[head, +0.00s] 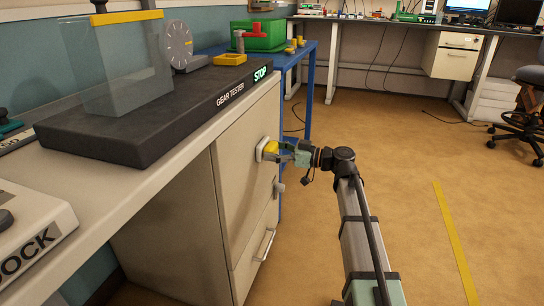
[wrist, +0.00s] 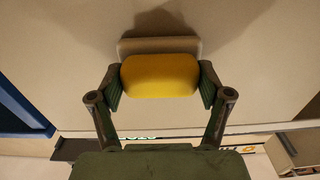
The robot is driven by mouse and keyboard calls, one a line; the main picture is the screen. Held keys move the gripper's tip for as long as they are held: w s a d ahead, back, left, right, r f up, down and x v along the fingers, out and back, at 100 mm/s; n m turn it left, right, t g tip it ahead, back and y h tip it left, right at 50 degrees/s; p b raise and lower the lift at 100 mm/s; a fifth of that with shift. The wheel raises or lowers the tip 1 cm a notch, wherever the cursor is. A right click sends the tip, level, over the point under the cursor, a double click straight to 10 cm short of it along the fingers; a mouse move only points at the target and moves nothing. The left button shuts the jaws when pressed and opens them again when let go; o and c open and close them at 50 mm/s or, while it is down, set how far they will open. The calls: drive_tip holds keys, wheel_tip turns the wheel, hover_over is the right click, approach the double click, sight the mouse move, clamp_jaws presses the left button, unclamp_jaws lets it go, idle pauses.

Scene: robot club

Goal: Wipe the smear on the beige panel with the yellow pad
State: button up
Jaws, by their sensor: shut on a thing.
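The yellow pad (wrist: 160,76) is clamped between the two fingers of my gripper (head: 279,151), one on each side. Its pale face lies toward the beige panel (head: 238,145), the front of a cabinet under the counter. In the head view the pad (head: 269,149) is at the panel's right side and seems to touch it or be very near it. In the wrist view the panel (wrist: 60,60) fills most of the picture, with the pad's shadow on it. I can make out no smear in either view; the pad and gripper hide part of the panel.
A handle (head: 278,188) sticks out just below my gripper, and a lower drawer has a bar handle (head: 265,245). The black gear tester base (head: 150,112) stands on the counter above. A blue table (head: 309,75) stands behind. The floor (head: 400,170) to the right is open.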

drive_tip(key=shift+w+d, duration=0.25)
drive_tip(key=shift+w, duration=0.85)
drive_tip(key=shift+w+d, duration=0.25)
drive_tip(key=shift+w, duration=0.85)
drive_tip(key=shift+s, duration=0.1)
drive_tip(key=shift+s+a, duration=0.3)
drive_tip(key=shift+s, duration=0.9)
drive_tip(key=shift+s+a, duration=0.3)
drive_tip(key=shift+s, duration=0.95)
drive_tip(key=shift+s+a, duration=0.3)
drive_tip(key=shift+s, duration=0.9)
drive_tip(key=shift+s+a, duration=0.25)
drive_tip(key=shift+s, duration=0.45)
drive_tip(key=shift+s+a, duration=0.2)
drive_tip(key=shift+s, duration=0.5)
drive_tip(key=shift+s+a, duration=0.25)
drive_tip(key=shift+s, duration=0.45)
drive_tip(key=shift+v, duration=3)
